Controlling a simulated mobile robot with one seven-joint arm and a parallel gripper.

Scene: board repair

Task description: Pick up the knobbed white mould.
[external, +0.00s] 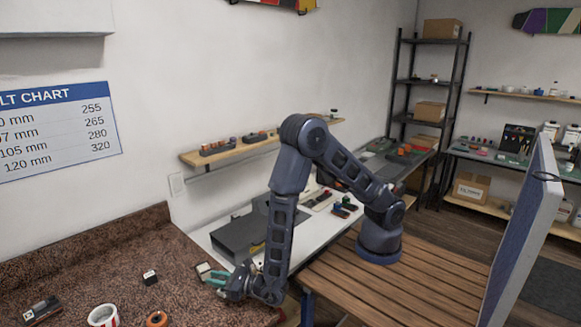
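My gripper (214,278) is low over the speckled brown counter (120,255), near its right edge, with its teal fingers pointing left. The fingers look apart, with nothing visible between them. A small flat pale piece with a dark edge (204,268) lies just beyond the fingertips; I cannot tell whether they touch it. A small white and black block (149,277) sits further left on the counter. A white round cup-like piece with red on it (103,316) stands at the front. I cannot make out a knob on any of these, so which is the mould is unclear.
An orange ring-shaped item (156,319) and a dark device (41,310) lie at the counter's front. A grey case (245,235) lies on the white bench behind my arm. A wooden slatted bench (400,285) is at the right. The counter's back left is clear.

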